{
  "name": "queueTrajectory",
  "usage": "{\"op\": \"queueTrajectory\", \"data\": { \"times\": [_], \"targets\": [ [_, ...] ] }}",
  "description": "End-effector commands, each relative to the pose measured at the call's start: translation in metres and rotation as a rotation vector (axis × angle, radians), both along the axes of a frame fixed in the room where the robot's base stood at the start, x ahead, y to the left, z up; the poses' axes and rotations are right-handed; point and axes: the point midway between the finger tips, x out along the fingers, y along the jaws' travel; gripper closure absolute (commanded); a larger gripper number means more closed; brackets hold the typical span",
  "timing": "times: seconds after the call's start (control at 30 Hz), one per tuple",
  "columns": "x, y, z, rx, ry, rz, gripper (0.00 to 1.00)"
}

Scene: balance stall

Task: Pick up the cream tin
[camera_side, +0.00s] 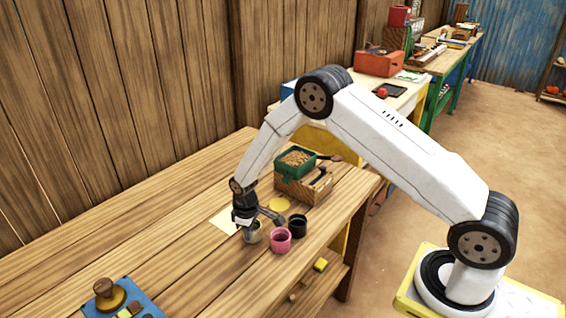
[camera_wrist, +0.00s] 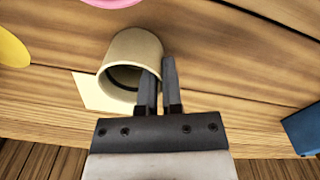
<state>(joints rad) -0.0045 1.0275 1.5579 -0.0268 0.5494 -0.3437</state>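The cream tin (camera_side: 255,233) is a small open-topped cup standing on the wooden table, left of a pink tin (camera_side: 281,240). It shows large in the wrist view (camera_wrist: 128,62), its mouth turned toward the camera. My gripper (camera_side: 246,228) is down at the tin's rim. In the wrist view my gripper (camera_wrist: 160,75) has its two fingers close together across the rim, one over the mouth and one outside, with the tin's wall between them.
A black tin (camera_side: 298,225) stands right of the pink one. A yellow disc (camera_side: 279,204) and a pale yellow sheet (camera_side: 222,221) lie nearby. A wooden box (camera_side: 306,189) with a green tray (camera_side: 296,160) stands behind. A blue board (camera_side: 125,305) lies front left; table between is clear.

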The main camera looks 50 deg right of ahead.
Motion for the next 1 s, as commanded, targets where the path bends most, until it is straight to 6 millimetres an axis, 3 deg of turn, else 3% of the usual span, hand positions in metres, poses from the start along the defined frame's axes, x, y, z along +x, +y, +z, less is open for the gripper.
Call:
{"op": "queueTrajectory", "data": {
  "times": [0.57,0.9,1.0],
  "targets": [
    [0.0,0.0,0.004,-0.001,-0.001,0.0,1.0],
    [0.001,0.0,0.033,-0.001,-0.003,0.0,1.0],
    [-0.008,0.0,0.041,-0.001,0.0,0.0,1.0]
  ]
}}
